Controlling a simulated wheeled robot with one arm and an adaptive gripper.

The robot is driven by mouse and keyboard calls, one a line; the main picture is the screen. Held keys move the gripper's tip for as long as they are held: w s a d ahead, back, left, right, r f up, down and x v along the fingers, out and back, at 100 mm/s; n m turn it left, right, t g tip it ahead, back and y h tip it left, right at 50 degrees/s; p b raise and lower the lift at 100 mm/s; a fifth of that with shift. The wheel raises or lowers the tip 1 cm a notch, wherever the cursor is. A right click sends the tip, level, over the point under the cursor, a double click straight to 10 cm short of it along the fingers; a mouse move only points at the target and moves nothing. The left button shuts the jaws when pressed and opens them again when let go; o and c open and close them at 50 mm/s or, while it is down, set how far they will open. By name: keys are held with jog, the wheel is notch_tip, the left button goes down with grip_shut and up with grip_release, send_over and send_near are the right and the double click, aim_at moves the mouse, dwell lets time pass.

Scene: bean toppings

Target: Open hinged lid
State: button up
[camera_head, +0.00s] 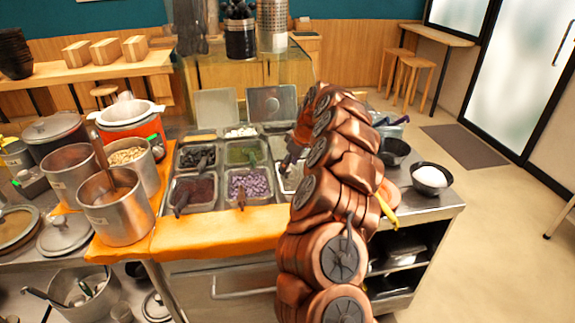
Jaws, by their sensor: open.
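The steel topping counter stands in the middle, with several inset pans of toppings. Two steel lids stand raised at its back edge, a left lid (216,109) and a right lid (272,104). My copper arm rises in front of the counter's right part and hides much of it, so I cannot tell whether another lid lies there. My gripper (291,153) shows only in part, left of the arm, over the pans on the right. It is open, and I see nothing held in it. Whether it touches anything is unclear.
Steel pots (115,207) stand on the orange cloth (215,233) at the left. A glass guard and tall containers (240,38) stand behind.

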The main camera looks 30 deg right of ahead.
jog(key=shift+x, duration=0.85)
jog(key=shift+a, duration=0.1)
grip_shut()
